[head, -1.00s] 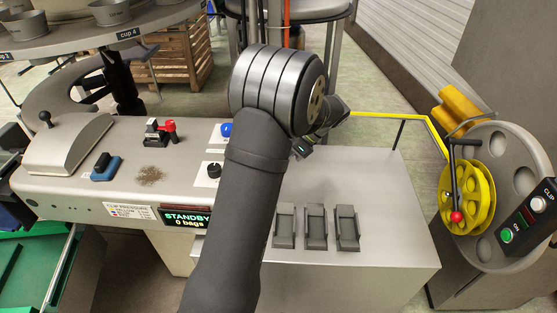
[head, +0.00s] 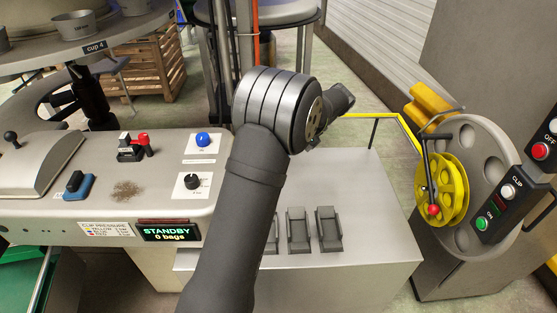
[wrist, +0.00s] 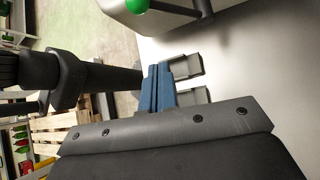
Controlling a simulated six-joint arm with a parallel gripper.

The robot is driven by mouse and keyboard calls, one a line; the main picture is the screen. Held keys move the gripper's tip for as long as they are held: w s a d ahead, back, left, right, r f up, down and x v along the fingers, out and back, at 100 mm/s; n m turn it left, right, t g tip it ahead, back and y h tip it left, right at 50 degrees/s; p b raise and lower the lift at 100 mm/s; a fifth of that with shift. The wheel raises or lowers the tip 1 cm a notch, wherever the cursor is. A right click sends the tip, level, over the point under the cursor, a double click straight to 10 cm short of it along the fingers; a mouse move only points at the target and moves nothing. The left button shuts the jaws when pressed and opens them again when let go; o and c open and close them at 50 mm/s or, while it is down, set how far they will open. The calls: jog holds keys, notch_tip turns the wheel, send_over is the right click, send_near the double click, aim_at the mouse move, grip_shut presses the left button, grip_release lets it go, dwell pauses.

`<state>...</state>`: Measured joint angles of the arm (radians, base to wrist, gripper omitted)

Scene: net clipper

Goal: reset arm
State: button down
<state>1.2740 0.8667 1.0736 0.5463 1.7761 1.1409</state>
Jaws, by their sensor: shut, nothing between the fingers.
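My arm reaches up through the middle of the head view, with its dark wrist part (head: 340,98) beyond the large ringed joint. My gripper's fingers are hidden there. In the wrist view, my gripper (wrist: 158,72) shows two blue fingers side by side, shut with nothing between them. Grey holders (wrist: 187,68) lie behind the fingertips in that view. In the head view, the grey holders (head: 329,229) sit in a row on the grey bench top (head: 375,215), and my arm partly covers the left one.
The control panel (head: 60,205) at left carries a blue button (head: 203,140), a black knob (head: 192,181) and a STANDBY display (head: 168,232). A yellow reel (head: 440,190) and a CLIP button box (head: 507,200) stand at right.

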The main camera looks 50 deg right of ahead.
dwell(0.4)
jog(key=w+a+f, duration=0.3)
jog(key=w+a, duration=0.1)
jog(key=a, duration=0.3)
jog(key=shift+w+a, duration=0.25)
jog(key=shift+a, duration=0.05)
jog(key=shift+f, duration=0.1)
